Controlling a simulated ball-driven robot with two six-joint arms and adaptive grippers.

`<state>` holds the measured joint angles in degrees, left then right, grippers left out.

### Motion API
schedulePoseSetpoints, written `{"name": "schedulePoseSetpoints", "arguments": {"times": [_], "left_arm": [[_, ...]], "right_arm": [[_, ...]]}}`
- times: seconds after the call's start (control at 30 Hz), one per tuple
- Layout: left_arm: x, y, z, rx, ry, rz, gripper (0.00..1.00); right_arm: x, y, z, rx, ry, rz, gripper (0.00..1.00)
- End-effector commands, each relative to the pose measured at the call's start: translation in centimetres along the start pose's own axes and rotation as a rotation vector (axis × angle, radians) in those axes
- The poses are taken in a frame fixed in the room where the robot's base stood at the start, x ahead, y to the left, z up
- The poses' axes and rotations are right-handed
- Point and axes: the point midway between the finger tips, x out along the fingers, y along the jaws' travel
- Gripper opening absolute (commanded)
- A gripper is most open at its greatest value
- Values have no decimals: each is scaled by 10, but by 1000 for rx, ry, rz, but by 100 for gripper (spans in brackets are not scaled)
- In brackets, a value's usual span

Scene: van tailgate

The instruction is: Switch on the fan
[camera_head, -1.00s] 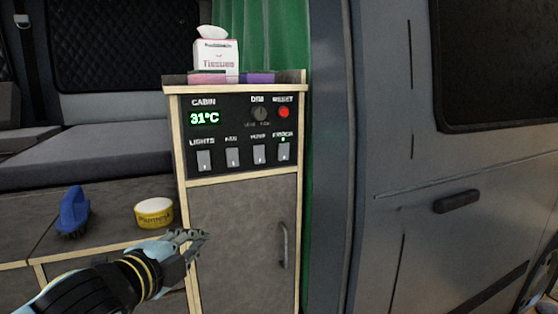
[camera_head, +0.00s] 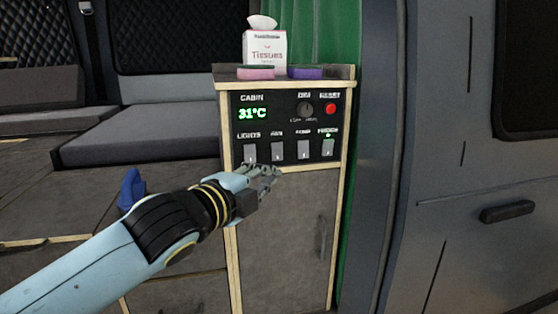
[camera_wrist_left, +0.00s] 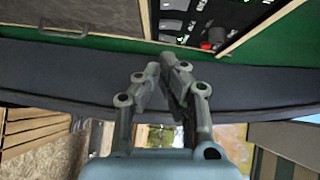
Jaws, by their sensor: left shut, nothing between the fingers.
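The black control panel (camera_head: 270,112) is on the upper front of the cabinet. Its fan switch (camera_head: 277,150) is a pale rocker, second from the left in the bottom row, with no lit lamp visible above it. My left gripper (camera_head: 274,172) is shut and empty, just below the lights and fan switches in the head view; contact cannot be told. In the left wrist view the panel (camera_wrist_left: 238,12) shows at the top, with the shut fingertips (camera_wrist_left: 162,62) below it. My right gripper is in neither view.
The lights switch (camera_head: 250,153), pump switch (camera_head: 304,149) and fridge switch (camera_head: 328,147), with a green lamp, flank the fan switch. A red reset button (camera_head: 330,109) and dim knob (camera_head: 306,109) sit above. A tissue box (camera_head: 265,50) and sponges stand on top. A blue brush (camera_head: 131,188) lies left.

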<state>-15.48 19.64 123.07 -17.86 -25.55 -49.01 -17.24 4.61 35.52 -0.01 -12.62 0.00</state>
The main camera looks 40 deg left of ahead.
Motion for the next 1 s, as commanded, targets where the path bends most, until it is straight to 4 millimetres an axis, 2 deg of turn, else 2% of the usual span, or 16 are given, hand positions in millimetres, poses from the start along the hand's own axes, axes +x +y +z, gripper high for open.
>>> {"name": "schedulePoseSetpoints", "arguments": {"times": [0.1, 0.3, 0.4, 0.6, 1.0], "left_arm": [[28, -4, 0, -4, -1, -2, 0], [69, -3, -1, -4, -1, -1, 0], [80, -2, 13, 4, -1, 1, 0], [93, -2, 26, 0, 0, -1, 0], [95, 0, 29, 0, -1, -1, 0]], "right_arm": [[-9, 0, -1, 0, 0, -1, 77], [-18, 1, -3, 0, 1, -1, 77], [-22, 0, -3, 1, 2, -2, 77], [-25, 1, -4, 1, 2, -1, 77], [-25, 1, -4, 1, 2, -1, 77]]}}
